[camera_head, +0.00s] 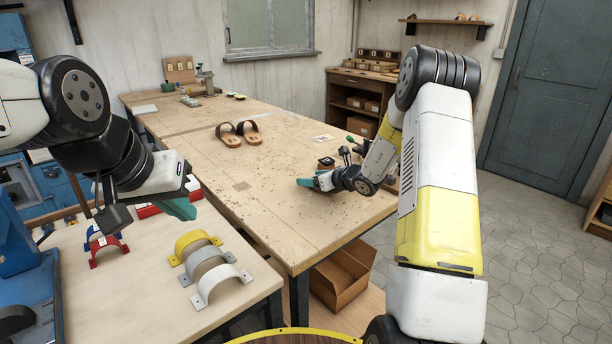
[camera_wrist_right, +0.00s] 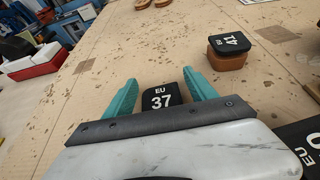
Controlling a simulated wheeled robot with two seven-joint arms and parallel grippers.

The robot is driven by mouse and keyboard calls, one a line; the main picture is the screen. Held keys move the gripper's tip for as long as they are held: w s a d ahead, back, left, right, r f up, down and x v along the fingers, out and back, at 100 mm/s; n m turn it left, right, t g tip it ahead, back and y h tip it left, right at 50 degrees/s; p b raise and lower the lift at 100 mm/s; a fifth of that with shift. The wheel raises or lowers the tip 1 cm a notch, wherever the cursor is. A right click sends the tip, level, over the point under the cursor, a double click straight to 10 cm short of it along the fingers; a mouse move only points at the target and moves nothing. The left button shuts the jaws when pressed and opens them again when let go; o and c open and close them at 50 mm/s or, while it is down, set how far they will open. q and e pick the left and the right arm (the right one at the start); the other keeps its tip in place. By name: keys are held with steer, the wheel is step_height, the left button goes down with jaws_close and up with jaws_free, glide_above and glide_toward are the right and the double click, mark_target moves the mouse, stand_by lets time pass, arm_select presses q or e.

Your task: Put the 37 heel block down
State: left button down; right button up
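The 37 heel block (camera_wrist_right: 163,99) has a black top marked "EU 37" and sits between the teal fingers of my right gripper (camera_wrist_right: 160,86) in the right wrist view.
A brown heel block marked 41 (camera_wrist_right: 228,58) stands beyond my right gripper, and another black-topped block (camera_wrist_right: 303,140) is at the right edge. Sandals (camera_head: 238,134) lie farther back. Yellow, grey and white arches (camera_head: 220,282) stand on the near bench. Table left of my right gripper is clear.

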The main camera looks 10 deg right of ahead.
steer(key=shift+r, duration=0.1)
steer(key=shift+d+r, duration=0.1)
steer(key=shift+r, duration=0.05)
steer(key=v, duration=1.1)
steer(key=shift+s+d, duration=0.15)
steer(key=shift+s, duration=0.05)
steer(key=s+a+r+n+g+y, duration=0.1)
steer(key=s+a+r+n+g, duration=0.2)
steer(key=s+a+r+n, duration=0.45)
steer(key=s+a+r+n+g+y, duration=0.1)
steer(key=s+a+r+n+g, duration=0.3)
steer(key=s+n, duration=0.55)
steer(key=s+d+r+n+t+h, duration=0.1)
steer(key=s+d+n+h, duration=0.2)
steer(key=s+n, duration=0.3)
steer(key=s+d+r+n+t+h, duration=0.1)
steer(key=s+d+r+n+h, duration=0.1)
steer(key=s+d+n+h, duration=0.2)
steer(key=s+n, duration=0.3)
steer(key=s, duration=0.3)
steer(key=shift+s+r, duration=0.15)
steer(key=shift+s, duration=0.15)
